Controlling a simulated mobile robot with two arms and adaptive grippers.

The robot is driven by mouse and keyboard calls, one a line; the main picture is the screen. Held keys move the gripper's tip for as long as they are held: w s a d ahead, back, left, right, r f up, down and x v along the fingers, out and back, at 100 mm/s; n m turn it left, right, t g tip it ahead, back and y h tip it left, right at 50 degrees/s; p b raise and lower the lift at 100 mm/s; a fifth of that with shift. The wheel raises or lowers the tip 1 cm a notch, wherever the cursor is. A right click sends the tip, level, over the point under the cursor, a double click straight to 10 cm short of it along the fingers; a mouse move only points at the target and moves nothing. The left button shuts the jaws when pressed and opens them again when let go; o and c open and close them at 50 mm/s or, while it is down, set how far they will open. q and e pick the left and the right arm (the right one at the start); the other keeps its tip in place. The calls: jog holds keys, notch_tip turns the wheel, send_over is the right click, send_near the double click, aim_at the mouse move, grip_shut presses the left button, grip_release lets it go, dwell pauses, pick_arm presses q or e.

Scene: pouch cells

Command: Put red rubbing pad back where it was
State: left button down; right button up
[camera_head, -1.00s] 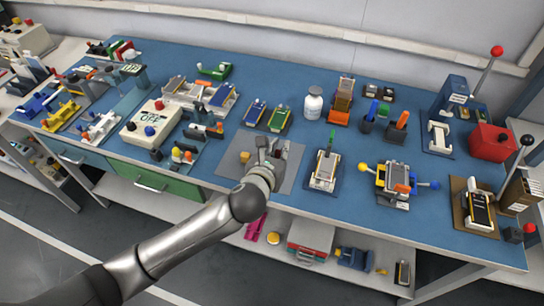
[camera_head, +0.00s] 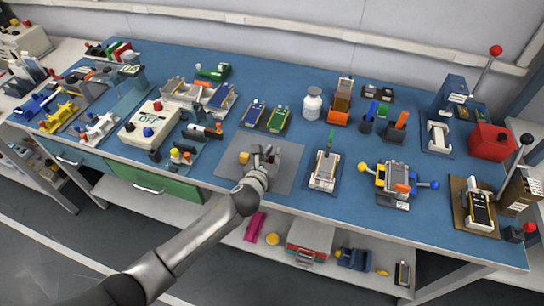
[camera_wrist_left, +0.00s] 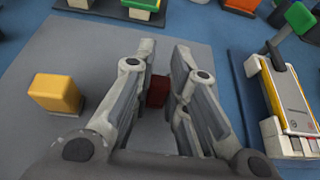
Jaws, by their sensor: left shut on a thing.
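My left gripper (camera_head: 266,150) is over the grey mat (camera_head: 287,172) near the front middle of the blue bench. In the left wrist view the gripper (camera_wrist_left: 160,90) is shut on the small dark red pad (camera_wrist_left: 157,91), which shows between its two grey fingers. Most of the pad is hidden by the fingers, and I cannot tell whether it touches the mat. A yellow-orange block (camera_wrist_left: 56,93) stands on the mat to the left of the gripper, apart from it; it also shows in the head view (camera_head: 244,157). My right gripper is not in view.
A device with a green handle (camera_head: 323,171) stands just right of the mat. Blue and green cells (camera_head: 277,119) lie behind it, near a white bottle (camera_head: 312,104). The mat's right part is bare.

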pick_arm(q)
jog(key=shift+f, duration=0.2)
jog(key=c, duration=1.4)
grip_release()
jog(key=shift+c, duration=0.2)
jog(key=shift+r, duration=0.15)
jog(key=shift+s+a+r, duration=0.15)
jog(key=shift+s+r, duration=0.1)
jog(key=shift+s, duration=0.15)
jog(key=v, duration=1.1)
jog(key=shift+s+p, duration=0.1)
jog(key=shift+p, duration=0.2)
